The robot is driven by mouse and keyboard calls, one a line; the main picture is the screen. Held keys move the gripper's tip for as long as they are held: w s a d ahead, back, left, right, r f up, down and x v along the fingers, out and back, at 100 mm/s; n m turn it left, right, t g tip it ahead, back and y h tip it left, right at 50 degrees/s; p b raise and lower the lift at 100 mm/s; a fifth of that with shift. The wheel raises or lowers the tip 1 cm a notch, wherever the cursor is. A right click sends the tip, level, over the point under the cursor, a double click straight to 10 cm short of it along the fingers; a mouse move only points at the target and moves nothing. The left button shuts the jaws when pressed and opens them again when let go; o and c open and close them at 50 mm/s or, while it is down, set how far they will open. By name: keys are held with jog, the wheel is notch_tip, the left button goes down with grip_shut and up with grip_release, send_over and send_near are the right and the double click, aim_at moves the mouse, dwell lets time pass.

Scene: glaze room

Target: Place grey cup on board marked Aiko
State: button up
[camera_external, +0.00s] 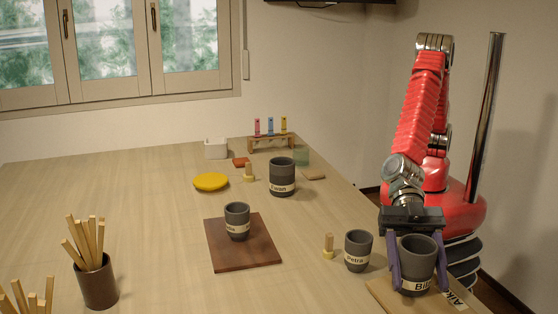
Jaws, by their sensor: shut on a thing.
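My gripper (419,284) is shut on a dark grey cup (418,255) at the lower right, with one purple finger on each side. The cup is upright and its pale label starts with "Bil"; the rest is hidden by a finger. Directly below the cup is a light wooden board (384,291) with a label reading "Aiko" at its right edge, partly cut off by the frame. I cannot tell whether the cup touches the board. Other grey cups stand apart: one labelled Petra (357,251), one labelled Ewan (282,177), and one with an unclear label (237,222).
The unclear-label cup stands on a brown board (246,260). A small wooden peg (328,246) is beside the Petra cup. A yellow dish (210,182), white container (215,149) and tube rack (270,142) are at the back. A pot of sticks (97,284) stands front left.

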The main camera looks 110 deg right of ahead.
aim_at(402, 230)
jog(key=o, duration=1.2)
jog(key=shift+o, duration=0.2)
jog(key=shift+r, duration=0.1)
jog(key=shift+d+r, duration=0.1)
jog(key=shift+d, duration=0.1)
jog(key=v, duration=1.1)
jog(key=shift+s+d, duration=0.15)
jog(key=shift+d, duration=0.1)
